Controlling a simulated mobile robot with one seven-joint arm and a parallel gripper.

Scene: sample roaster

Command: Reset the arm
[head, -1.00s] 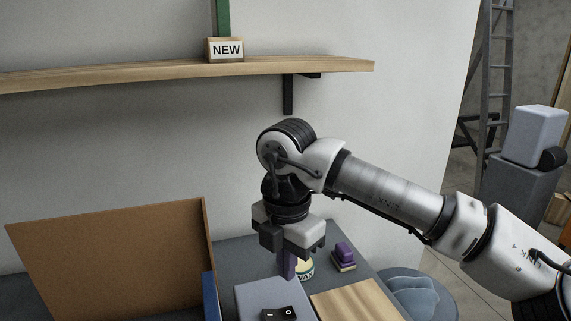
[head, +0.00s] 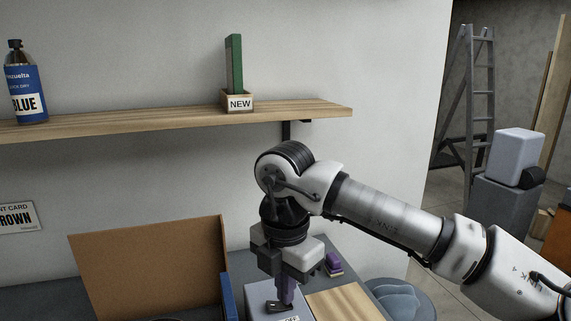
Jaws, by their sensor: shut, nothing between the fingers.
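My arm reaches in from the lower right of the head view, and my gripper (head: 286,292) hangs down at its end, fingers pointing at the table. The purple fingers are together with nothing seen between them. They are over or in front of a grey box with a dark switch (head: 279,307) on its top; whether they touch it, I cannot tell.
A wooden shelf (head: 180,118) on the wall holds a NEW box (head: 239,102) and a blue bottle (head: 26,85). A brown board (head: 150,262) stands left of my gripper. A purple block (head: 333,262) and a wooden board (head: 345,303) lie right. A round stool (head: 400,298) stands beside the table.

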